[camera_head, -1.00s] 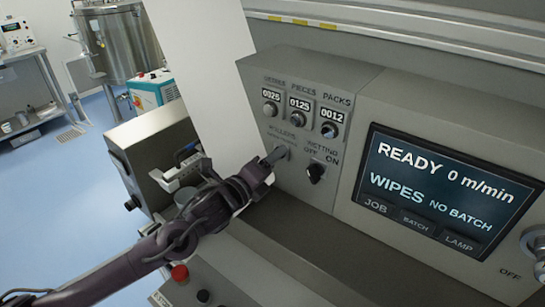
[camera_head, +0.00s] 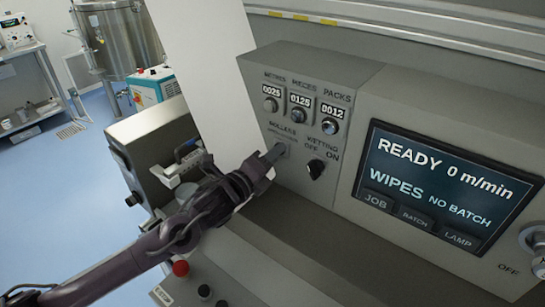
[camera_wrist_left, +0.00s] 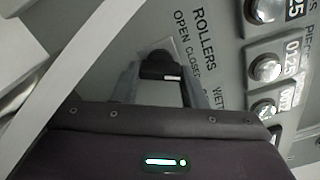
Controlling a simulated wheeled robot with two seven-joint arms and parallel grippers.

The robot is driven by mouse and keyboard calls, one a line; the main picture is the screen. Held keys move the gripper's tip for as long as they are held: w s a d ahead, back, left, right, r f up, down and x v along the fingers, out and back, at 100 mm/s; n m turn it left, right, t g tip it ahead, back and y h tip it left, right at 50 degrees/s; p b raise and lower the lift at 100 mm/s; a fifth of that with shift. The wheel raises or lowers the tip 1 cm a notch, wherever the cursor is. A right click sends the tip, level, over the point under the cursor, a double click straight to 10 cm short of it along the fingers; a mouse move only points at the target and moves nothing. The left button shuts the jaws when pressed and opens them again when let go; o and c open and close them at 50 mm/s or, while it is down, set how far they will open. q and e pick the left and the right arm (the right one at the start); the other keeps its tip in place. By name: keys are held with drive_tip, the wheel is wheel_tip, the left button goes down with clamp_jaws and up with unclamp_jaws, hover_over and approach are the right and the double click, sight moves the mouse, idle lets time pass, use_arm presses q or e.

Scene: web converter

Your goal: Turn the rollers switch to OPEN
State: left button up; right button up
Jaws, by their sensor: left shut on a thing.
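The rollers switch (camera_wrist_left: 160,68) is a small dark knob with a white mark, on the grey control panel below the ROLLERS lettering. In the left wrist view the words OPEN and CLOSED are printed beside it, and its white mark lies on the side toward the lower right. My left gripper (camera_head: 274,154) reaches the panel and is shut on this switch, one finger on each side. In the head view the fingers hide the knob. Which word the mark points to is not clear. My right gripper is out of view.
The black wetting switch (camera_head: 316,169) sits just right of the gripper. Counter knobs (camera_head: 300,115) are above it. A READY screen (camera_head: 440,190) is farther right. A white web sheet (camera_head: 205,70) hangs to the left. A red button (camera_head: 181,268) is below the arm.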

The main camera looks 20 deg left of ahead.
use_arm(q)
drive_tip(key=shift+r+n+p, duration=0.1)
drive_tip(key=shift+n+p, duration=1.35)
drive_tip(key=shift+n, duration=4.25)
drive_tip(key=o, duration=1)
drive_tip(key=shift+r, duration=0.1)
drive_tip(key=shift+s, duration=0.1)
